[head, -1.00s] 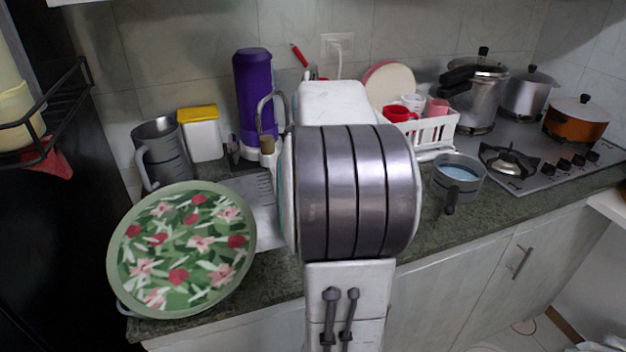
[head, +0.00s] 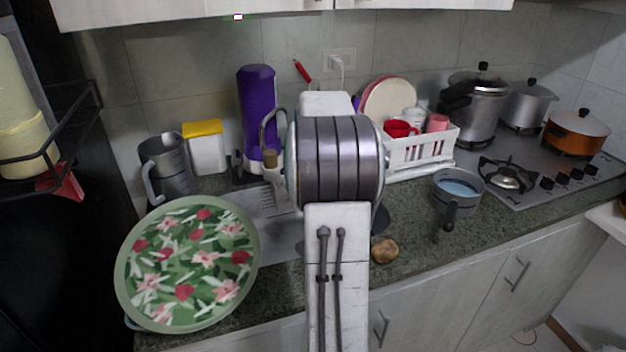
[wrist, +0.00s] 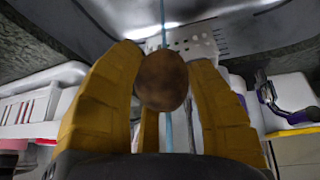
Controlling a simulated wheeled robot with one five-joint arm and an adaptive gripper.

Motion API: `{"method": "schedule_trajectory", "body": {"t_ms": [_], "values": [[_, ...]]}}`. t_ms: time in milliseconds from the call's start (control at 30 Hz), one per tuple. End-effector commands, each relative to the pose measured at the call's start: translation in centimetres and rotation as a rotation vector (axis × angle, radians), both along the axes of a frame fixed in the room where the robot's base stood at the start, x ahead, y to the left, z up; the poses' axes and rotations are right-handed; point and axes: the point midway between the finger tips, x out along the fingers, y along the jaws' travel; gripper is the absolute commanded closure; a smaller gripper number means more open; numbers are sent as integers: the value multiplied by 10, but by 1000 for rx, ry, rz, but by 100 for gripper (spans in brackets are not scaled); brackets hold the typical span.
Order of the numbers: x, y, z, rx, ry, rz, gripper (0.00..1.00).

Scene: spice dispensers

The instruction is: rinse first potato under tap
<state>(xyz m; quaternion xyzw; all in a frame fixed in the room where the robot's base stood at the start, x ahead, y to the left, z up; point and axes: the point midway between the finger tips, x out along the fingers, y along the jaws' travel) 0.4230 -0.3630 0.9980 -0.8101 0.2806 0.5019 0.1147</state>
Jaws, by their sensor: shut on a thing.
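My gripper (wrist: 165,62) shows in the wrist view, its yellow fingers closed around a brown potato (wrist: 162,82). A thin pale-blue line, which looks like a water stream (wrist: 163,20), runs above and below the potato. I cannot tell whether it touches the potato. In the head view my arm hides the gripper and the held potato. The tap (head: 268,122) rises left of my arm, above the sink area. A second potato (head: 384,251) lies on the counter's front part, right of my arm.
A flowered green tray (head: 126,262) leans at the counter's left. A steel drainboard (head: 270,215) lies beside it. A white dish rack (head: 420,152) and a grey pan of water (head: 458,190) stand to the right.

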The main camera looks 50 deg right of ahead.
Motion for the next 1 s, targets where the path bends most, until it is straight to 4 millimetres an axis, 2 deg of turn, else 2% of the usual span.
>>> {"method": "schedule_trajectory", "body": {"t_ms": [433, 1000], "values": [[22, -22, -5, 0, 0, 0, 86], [28, -28, -8, -1, -1, 0, 86]]}}
